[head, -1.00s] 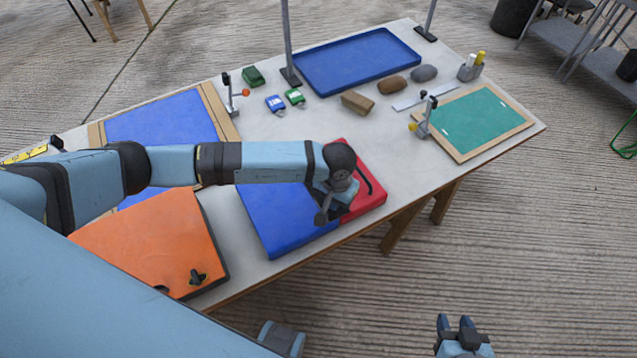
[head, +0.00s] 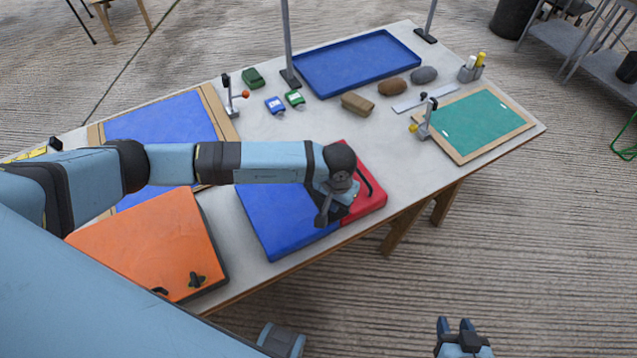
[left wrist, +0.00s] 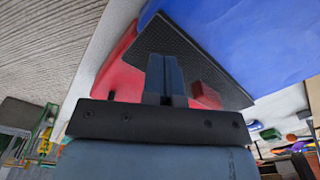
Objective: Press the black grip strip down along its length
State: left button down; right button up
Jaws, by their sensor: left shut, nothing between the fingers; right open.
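The black grip strip (left wrist: 197,50) is a dark textured band lying across the join of a blue panel (head: 275,220) and a red panel (head: 373,202). In the head view only part of the strip (head: 343,211) shows beside my left gripper (head: 322,217). My left gripper is shut and empty, pointing down at the strip. In the left wrist view its fingers (left wrist: 165,72) overlap the strip; whether they touch it I cannot tell. My right gripper (head: 457,326) is open and empty, away from the table near the bottom edge.
An orange panel (head: 150,245) lies left of the blue one. Behind are a blue tray (head: 355,62), a brown block (head: 357,104), small bottles (head: 275,104) and a clamp (head: 425,118) beside a green board (head: 475,122). The table middle right of the red panel is clear.

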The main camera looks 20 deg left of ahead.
pick_arm(q)
jog(key=shift+r+p, duration=0.75)
jog(key=shift+r, duration=1.75)
